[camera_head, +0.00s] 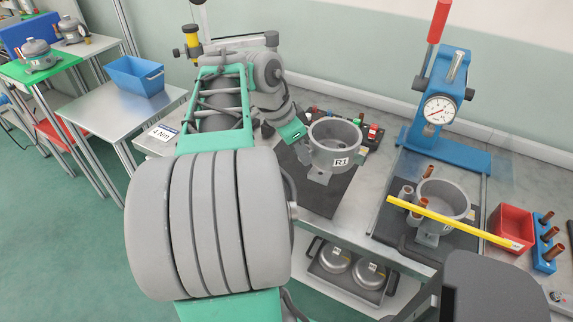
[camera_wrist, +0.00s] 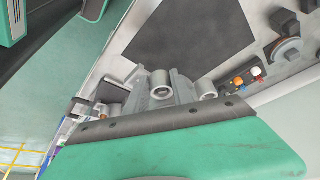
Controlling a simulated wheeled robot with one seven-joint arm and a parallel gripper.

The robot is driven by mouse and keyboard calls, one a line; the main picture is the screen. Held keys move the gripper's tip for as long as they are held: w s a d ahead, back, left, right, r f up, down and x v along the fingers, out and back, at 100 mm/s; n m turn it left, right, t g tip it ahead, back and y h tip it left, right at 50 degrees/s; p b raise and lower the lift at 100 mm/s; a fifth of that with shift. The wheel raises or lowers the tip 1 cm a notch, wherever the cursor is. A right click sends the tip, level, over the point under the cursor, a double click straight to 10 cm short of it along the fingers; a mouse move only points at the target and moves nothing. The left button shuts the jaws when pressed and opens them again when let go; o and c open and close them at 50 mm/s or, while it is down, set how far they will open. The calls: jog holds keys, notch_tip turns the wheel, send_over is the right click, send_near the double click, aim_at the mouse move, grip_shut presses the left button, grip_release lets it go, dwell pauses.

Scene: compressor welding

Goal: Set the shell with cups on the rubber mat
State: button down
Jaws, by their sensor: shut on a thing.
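My gripper (camera_head: 302,128) is shut on the rim of a grey open shell (camera_head: 335,152) labelled R1, at its left side. The shell looks upright, with a bracket at its foot. In the wrist view the shell (camera_wrist: 178,90) shows partly behind the green and black gripper (camera_wrist: 160,122), with round hollow cups on it. The dark rubber mat (camera_head: 325,200) lies on the bench under and in front of the shell; it also shows bare in the wrist view (camera_wrist: 190,40). The shell appears above the mat; whether it touches is hard to tell.
A second shell (camera_head: 446,198) with copper pipes stands on another dark mat (camera_head: 385,232), a yellow bar (camera_head: 460,224) crossing in front. A blue press (camera_head: 440,115) with a gauge, a red bin (camera_head: 511,226) and a control box with buttons (camera_head: 372,133) stand nearby.

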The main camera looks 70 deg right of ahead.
jog(key=w+d+f, duration=0.1)
jog(key=w+f, duration=0.1)
jog(key=f, duration=0.1)
jog(key=w+d+f, duration=0.1)
jog(key=w+f, duration=0.2)
jog(key=w+d+f+p, duration=0.1)
jog(key=w+d+f, duration=0.1)
jog(key=w+f, duration=0.1)
jog(key=shift+f, duration=1)
jog(key=c, duration=1.1)
grip_release()
